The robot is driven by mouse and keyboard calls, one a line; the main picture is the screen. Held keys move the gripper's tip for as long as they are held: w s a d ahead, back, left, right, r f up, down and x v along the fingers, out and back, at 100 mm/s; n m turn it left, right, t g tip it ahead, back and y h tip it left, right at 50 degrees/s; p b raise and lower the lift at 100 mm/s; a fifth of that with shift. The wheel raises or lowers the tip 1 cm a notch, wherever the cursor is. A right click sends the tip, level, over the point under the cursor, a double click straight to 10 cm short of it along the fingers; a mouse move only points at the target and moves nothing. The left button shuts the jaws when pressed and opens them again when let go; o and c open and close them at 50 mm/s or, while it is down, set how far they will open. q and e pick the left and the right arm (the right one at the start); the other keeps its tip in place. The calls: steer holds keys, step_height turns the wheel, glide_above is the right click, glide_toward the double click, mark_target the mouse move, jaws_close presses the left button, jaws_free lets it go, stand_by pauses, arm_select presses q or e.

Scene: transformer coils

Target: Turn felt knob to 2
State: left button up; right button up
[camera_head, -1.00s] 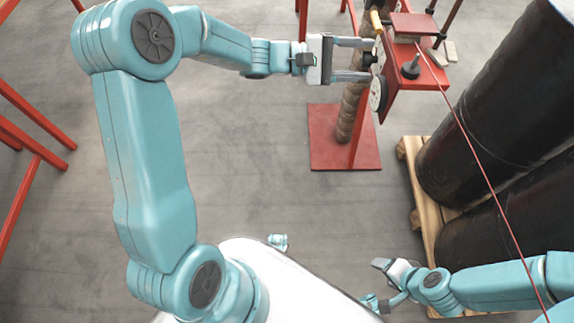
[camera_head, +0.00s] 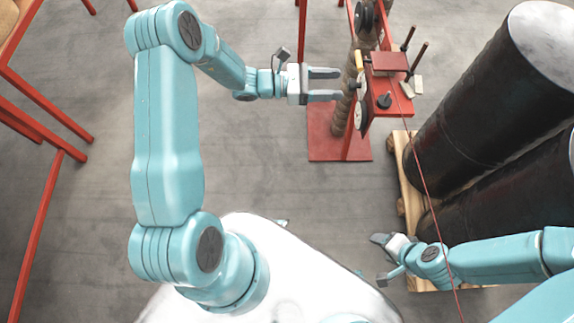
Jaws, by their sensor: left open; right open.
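A red stand (camera_head: 388,88) carries round dials with pale faces, seen nearly edge-on, on its left side. A small black knob (camera_head: 354,85) sticks out left from the upper dial. A lower dial (camera_head: 359,114) is below it. A larger black knob (camera_head: 384,101) stands on top of the red plate. I cannot tell which is the felt knob, nor read any number. My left gripper (camera_head: 341,84) is open and empty, its fingertips just left of the small knob and apart from it. My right gripper (camera_head: 381,260) is open and empty at the lower right, far from the stand.
Red frames (camera_head: 45,100) stand at left.

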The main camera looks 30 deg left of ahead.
arm_select(q)
steer(key=v, duration=1.2)
steer(key=s+d+f+m+g+y+p, duration=0.3)
steer(key=s+d+f+m+g+y, duration=0.2)
steer(key=s+d+f+m, duration=0.1)
steer(key=s+d+f+m+g+y+p, duration=0.4)
steer(key=s+d+f+m+g+y, duration=0.1)
steer(key=s+m, duration=0.6)
steer(key=s+d+f+g, duration=0.1)
steer(key=d+f, duration=0.1)
steer(key=d, duration=0.1)
steer(key=shift+s+f+m+g, duration=0.25)
steer(key=shift+m+g, duration=0.05)
steer(key=shift+d, duration=0.2)
